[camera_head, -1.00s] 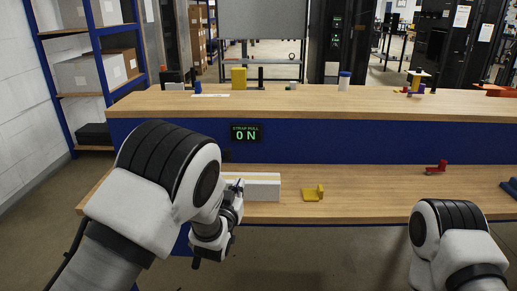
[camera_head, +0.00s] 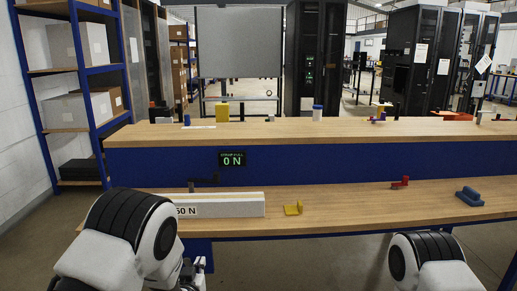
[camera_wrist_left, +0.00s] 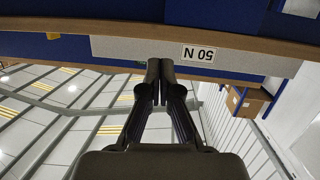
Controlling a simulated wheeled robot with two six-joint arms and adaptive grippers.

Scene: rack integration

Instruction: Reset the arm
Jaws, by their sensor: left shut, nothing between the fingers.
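My left arm comes in at the lower left of the head view, and its gripper (camera_head: 192,272) shows only in part at the bottom edge, below the front of the lower shelf. In the left wrist view my left gripper (camera_wrist_left: 160,68) has its two black fingers together, with nothing between them. The fingertips show in front of a white block marked 50 N (camera_wrist_left: 125,48). That white block (camera_head: 225,206) lies on the lower shelf in the head view. My right arm (camera_head: 430,262) shows at the lower right, with its gripper out of view.
A wooden two-level bench (camera_head: 340,222) spans the view. A yellow bracket (camera_head: 293,209), a red part (camera_head: 400,183) and a blue part (camera_head: 469,196) lie on its lower level. A display reading 0 N (camera_head: 232,159) is on the blue panel. Blue-framed shelving (camera_head: 85,100) stands left.

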